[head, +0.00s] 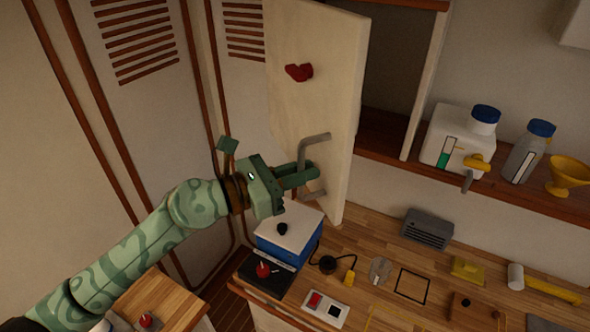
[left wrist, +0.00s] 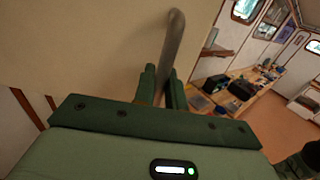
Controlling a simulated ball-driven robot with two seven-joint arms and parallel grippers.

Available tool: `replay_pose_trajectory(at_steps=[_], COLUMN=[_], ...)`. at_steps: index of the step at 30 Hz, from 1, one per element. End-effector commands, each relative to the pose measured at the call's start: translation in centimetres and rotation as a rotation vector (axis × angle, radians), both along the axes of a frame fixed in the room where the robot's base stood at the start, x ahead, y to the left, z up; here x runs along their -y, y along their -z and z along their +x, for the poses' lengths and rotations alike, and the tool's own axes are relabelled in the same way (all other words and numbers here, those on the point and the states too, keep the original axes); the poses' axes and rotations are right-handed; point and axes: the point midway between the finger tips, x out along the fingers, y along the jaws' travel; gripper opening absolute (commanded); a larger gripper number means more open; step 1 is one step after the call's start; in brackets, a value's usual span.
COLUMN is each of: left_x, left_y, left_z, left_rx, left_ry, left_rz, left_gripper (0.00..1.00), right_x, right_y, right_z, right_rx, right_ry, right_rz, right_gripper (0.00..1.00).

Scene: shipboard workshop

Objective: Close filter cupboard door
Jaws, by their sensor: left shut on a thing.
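The filter cupboard door (head: 310,110) is a cream panel with a red mark on it, standing open at the upper middle of the head view. It fills the upper left of the left wrist view (left wrist: 80,50). A grey bar handle (head: 327,137) is on its face. My left gripper (head: 312,172) is shut on the handle, and in the left wrist view the handle (left wrist: 174,45) runs up from between the fingers. The dark cupboard opening (head: 390,75) shows to the right of the door. My right gripper is not in view.
A workbench (head: 385,265) lies below, with a blue box (head: 290,235), a grey vented unit (head: 427,229) and a yellow-handled hammer (head: 540,284). A shelf (head: 500,200) at right holds a white canister (head: 455,140), a bottle (head: 528,150) and a yellow funnel (head: 567,176).

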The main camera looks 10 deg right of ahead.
Motion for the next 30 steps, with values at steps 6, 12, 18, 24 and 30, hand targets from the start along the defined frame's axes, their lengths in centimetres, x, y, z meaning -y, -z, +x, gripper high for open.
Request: replay_pose_trajectory(at_steps=[6, 12, 18, 24, 30], left_x=[0.0, 0.0, 0.0, -0.2, -3.0], left_y=[0.0, 0.0, 0.0, 0.1, 0.3], left_z=[0.0, 0.0, 0.0, 0.0, -1.0], left_rx=[0.0, 0.0, 0.0, 0.0, 0.003], left_ry=[0.0, -0.001, -0.001, -0.001, -0.003], left_rz=[-0.001, 0.0, 0.0, 0.0, 0.003], left_gripper=[0.0, 0.3, 0.3, 0.3, 0.3], right_x=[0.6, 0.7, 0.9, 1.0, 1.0], right_y=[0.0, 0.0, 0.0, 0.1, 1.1], right_z=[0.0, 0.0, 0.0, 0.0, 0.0], right_rx=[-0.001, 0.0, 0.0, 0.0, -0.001], right_ry=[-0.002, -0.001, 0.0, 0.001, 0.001], right_rz=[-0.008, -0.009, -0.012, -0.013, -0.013], right_gripper=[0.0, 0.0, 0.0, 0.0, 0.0])
